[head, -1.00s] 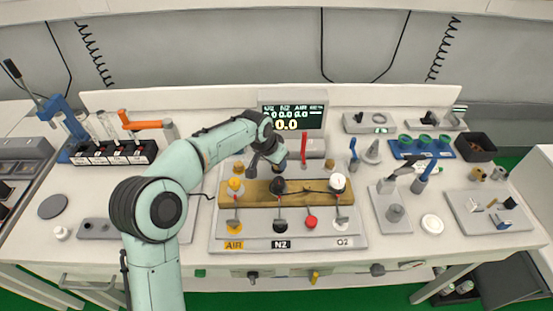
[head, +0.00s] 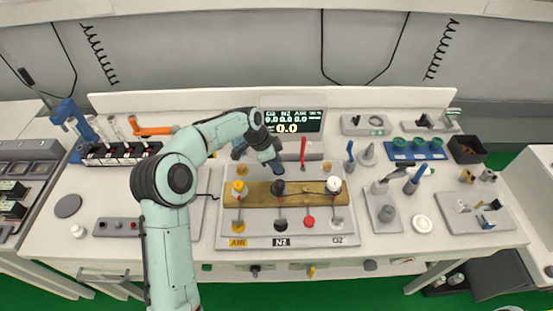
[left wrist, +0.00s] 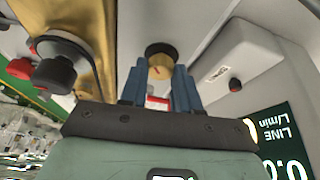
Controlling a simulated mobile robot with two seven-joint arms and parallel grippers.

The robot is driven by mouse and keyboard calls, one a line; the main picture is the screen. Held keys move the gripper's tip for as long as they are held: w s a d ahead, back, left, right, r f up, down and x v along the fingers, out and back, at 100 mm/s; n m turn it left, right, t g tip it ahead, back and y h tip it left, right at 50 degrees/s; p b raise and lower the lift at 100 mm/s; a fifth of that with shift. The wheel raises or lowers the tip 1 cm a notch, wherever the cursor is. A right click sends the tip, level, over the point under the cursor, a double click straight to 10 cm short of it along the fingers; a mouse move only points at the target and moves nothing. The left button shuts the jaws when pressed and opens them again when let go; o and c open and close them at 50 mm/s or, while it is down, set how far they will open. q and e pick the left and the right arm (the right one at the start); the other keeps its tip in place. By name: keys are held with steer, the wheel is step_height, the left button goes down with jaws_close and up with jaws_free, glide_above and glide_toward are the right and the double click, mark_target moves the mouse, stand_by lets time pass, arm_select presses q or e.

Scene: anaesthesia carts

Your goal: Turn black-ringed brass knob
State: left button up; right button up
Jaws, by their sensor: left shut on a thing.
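In the head view my left gripper (head: 274,163) reaches down to the back of the grey panel, between two plain brass knobs (head: 242,169) (head: 327,166). There the hand and fingers hide most of the held knob. My right gripper is not in view.
A display (head: 292,121) stands just behind the hand. A red upright lever (head: 303,152) is close on its right. In front lies a brass bar (head: 263,195) with yellow, black and white knobs. Green-ringed holders (head: 413,149) stand at the back right.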

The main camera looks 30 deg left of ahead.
arm_select(q)
steer(key=shift+m, duration=0.4)
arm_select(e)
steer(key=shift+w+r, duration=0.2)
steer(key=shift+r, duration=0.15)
arm_select(q)
steer(key=o, duration=1.1)
steer(key=shift+c, duration=0.2)
steer(key=p+v, duration=0.1)
steer(key=v, duration=1.2)
steer(key=shift+a+r, duration=0.15)
steer(key=shift+r, duration=0.05)
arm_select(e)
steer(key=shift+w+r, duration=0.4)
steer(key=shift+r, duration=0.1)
